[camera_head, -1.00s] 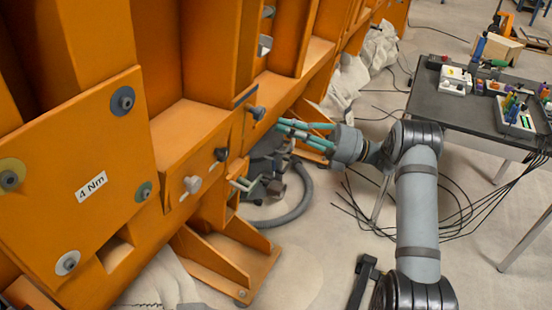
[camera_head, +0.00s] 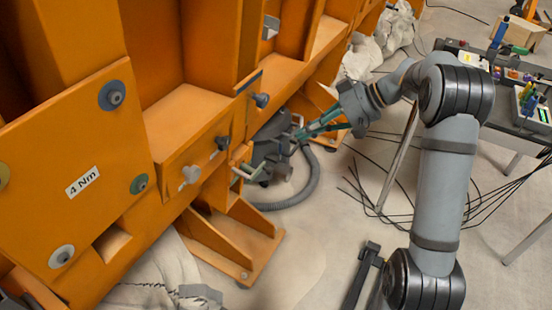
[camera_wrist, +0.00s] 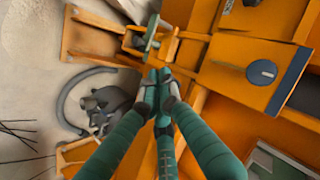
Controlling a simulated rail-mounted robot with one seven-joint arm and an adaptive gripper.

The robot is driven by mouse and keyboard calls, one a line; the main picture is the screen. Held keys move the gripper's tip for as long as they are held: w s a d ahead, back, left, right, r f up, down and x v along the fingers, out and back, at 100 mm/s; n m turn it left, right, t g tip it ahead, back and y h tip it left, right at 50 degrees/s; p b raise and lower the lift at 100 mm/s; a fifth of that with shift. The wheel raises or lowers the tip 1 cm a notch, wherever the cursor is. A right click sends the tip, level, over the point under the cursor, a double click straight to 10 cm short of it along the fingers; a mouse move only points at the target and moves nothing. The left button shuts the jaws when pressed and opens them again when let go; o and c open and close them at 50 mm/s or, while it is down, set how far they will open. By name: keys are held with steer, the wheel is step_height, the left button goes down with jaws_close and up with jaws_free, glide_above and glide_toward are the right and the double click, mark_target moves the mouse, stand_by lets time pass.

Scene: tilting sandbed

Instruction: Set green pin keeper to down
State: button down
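A small green bar on a grey bracket (camera_wrist: 150,34), which looks like the green pin keeper, shows upright at the top of the wrist view. In the head view a pale greenish metal fitting (camera_head: 245,172) juts from the orange frame; I cannot read its up or down position there. My gripper (camera_head: 300,133) has teal fingers and hangs right of that fitting, apart from it. In the wrist view the fingertips (camera_wrist: 160,87) are drawn together, empty, just below the green bar in the picture.
A grey hose (camera_head: 300,190) lies on the floor behind. A dark table (camera_head: 505,110) with tools stands at the right.

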steer(key=n, duration=0.3)
glide_above(265, 167)
steer(key=d, duration=0.4)
step_height(265, 167, down, 7)
steer(key=shift+s+a+f, duration=0.15)
steer(key=shift+a+f, duration=0.1)
steer(key=shift+f, duration=0.65)
steer(key=shift+s+a+f, duration=0.1)
steer(key=shift+a+f, duration=0.15)
steer(key=shift+f, duration=0.6)
steer(key=shift+w+d+f+g+y+b, duration=0.15)
steer(key=shift+w+f+g+y+b, duration=0.15)
steer(key=shift+f+g+b, duration=0.2)
steer(key=shift+f, duration=0.1)
